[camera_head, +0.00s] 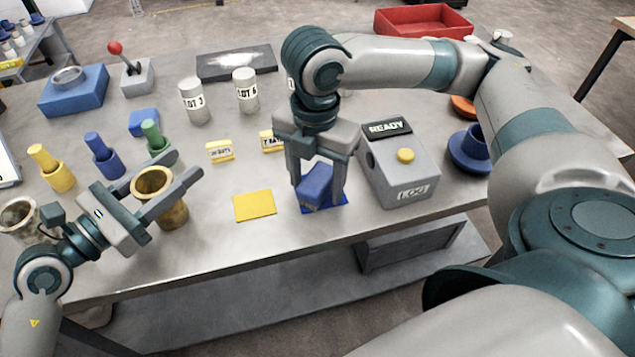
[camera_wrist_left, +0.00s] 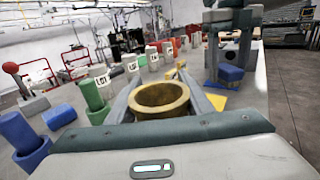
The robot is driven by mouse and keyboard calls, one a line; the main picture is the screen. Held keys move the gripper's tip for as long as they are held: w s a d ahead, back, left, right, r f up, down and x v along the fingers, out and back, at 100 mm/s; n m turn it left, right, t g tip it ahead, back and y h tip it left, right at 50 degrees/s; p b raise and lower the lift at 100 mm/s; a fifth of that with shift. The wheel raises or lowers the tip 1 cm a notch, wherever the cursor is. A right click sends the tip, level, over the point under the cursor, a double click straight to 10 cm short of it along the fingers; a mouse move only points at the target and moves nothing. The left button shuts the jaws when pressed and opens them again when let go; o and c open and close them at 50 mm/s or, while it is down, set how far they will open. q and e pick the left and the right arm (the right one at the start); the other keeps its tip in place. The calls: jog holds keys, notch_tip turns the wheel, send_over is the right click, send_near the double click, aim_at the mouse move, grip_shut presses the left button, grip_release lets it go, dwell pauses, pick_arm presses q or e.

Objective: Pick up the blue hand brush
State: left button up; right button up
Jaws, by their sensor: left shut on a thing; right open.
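A blue block-like thing (camera_head: 315,183) sits on a dark blue mat (camera_head: 340,199) near the table's front edge; I cannot make out bristles, so I cannot tell if it is the hand brush. My right gripper (camera_head: 318,197) points down with its open fingers on either side of it; contact is not clear. The blue thing also shows in the left wrist view (camera_wrist_left: 230,73). My left gripper (camera_head: 185,164) is shut on a brass cup (camera_head: 172,217), its fingers along the cup's sides. The cup's rim shows in the left wrist view (camera_wrist_left: 160,95).
A grey box marked LOG (camera_head: 400,172) stands just right of my right gripper. A yellow mat (camera_head: 255,206) lies bare to its left. Yellow, blue (camera_head: 104,158) and green pegs in cups stand at left.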

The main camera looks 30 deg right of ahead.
aim_at(316, 180)
jog(key=c, duration=1.3)
jog(key=shift+r, duration=0.15)
notch_tip(316, 180, up, 10)
jog(key=shift+f, duration=0.1)
